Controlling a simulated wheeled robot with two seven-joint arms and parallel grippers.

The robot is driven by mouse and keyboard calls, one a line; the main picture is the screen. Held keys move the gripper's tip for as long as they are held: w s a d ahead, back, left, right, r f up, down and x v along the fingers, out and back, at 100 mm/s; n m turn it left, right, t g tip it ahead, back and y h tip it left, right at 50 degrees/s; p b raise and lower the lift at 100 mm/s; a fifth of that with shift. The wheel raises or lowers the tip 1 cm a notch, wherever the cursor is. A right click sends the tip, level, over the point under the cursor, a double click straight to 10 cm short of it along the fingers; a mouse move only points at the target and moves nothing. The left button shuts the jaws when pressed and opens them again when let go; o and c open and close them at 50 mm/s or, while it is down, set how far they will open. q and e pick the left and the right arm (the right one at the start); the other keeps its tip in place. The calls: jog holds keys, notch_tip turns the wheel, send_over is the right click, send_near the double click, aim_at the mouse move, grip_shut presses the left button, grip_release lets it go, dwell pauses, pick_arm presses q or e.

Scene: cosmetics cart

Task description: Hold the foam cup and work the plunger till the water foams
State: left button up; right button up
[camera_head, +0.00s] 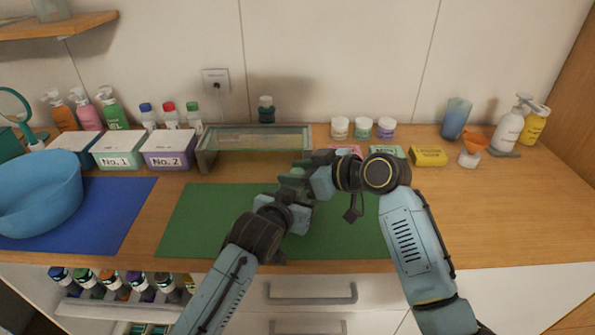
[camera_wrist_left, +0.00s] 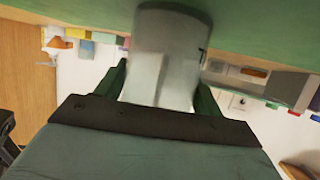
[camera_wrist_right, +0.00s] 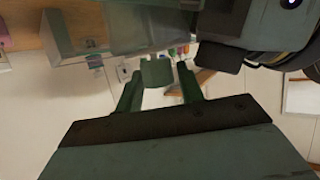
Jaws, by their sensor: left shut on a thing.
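The foam cup (camera_wrist_left: 170,55) is a grey, partly clear cylinder, seen close up in the left wrist view. My left gripper (camera_wrist_left: 163,75) is shut on its sides, with one finger along each side. The green mat lies close to the cup's end; I cannot tell whether they touch. In the head view my left gripper (camera_head: 292,190) is over the mat, and the cup is mostly hidden by the grippers. My right gripper (camera_head: 303,172) is just above it. In the right wrist view its fingers (camera_wrist_right: 160,80) are apart, with a greenish plunger knob (camera_wrist_right: 157,72) between their tips.
The green mat (camera_head: 200,225) lies under both grippers. A glass-walled box (camera_head: 207,155) stands just behind. Boxes No. 1 (camera_head: 118,152) and No. 2 (camera_head: 170,152) and a blue basin (camera_head: 40,195) are to the left. The counter's right front (camera_head: 520,220) is clear.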

aim_at(298, 172)
grip_shut()
jog(key=shift+r, duration=2.7)
grip_release()
jog(key=shift+d, duration=0.1)
jog(key=v, duration=1.2)
